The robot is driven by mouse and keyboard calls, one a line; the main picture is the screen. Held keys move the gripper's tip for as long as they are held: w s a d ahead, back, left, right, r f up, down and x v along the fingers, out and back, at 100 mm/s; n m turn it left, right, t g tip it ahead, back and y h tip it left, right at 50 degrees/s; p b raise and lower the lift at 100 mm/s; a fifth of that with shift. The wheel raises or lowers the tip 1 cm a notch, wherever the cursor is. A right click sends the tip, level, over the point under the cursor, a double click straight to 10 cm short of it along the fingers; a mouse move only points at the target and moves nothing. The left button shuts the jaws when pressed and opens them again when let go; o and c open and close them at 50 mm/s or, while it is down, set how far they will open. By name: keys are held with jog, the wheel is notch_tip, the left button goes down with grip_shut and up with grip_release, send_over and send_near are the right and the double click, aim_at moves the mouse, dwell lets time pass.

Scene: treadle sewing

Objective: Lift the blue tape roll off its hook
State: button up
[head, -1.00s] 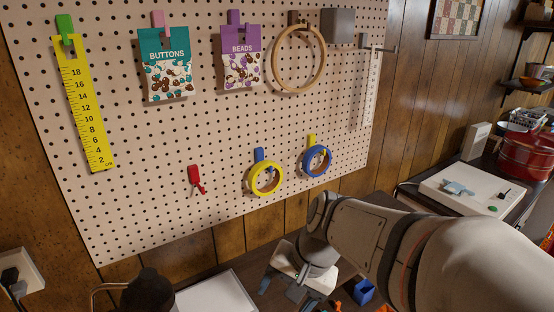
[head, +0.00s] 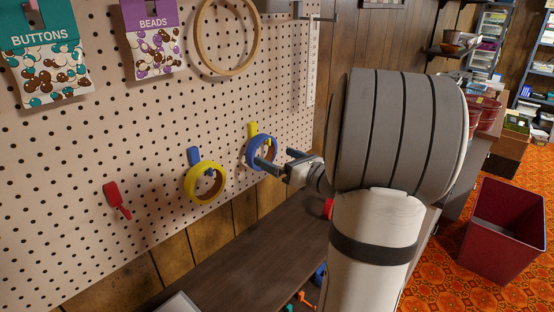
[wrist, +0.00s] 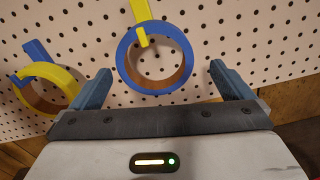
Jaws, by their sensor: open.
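The blue tape roll (head: 262,151) hangs on a yellow hook (head: 253,129) on the pegboard. In the wrist view the blue roll (wrist: 184,77) hangs in front of my gripper (wrist: 170,85), with the yellow hook (wrist: 141,16) passing over its top edge into its opening. My gripper (head: 281,160) is open and empty. Its two fingers stand apart on either side of the roll's lower part in the wrist view, with gaps to the roll. In the head view one fingertip overlaps the roll's right side; whether it touches cannot be told.
A yellow tape roll (head: 191,190) hangs on a blue hook (head: 193,156) to the left. An empty red hook (head: 116,199) is further left. A wooden hoop (head: 204,65) and bags hang above. A dark tabletop (head: 240,262) lies below the pegboard.

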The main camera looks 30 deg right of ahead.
jog(key=x, duration=0.6)
jog(key=shift+w+a+p, duration=0.15)
jog(key=shift+a+p, duration=0.15)
jog(key=shift+a, duration=0.1)
jog(key=c, duration=0.7)
jog(key=shift+c, duration=0.3)
jog(key=shift+r, duration=0.15)
jog(key=shift+c, duration=0.2)
jog(key=shift+r+p, duration=0.75)
jog(key=shift+r, duration=0.2)
jog(key=shift+s, duration=0.3)
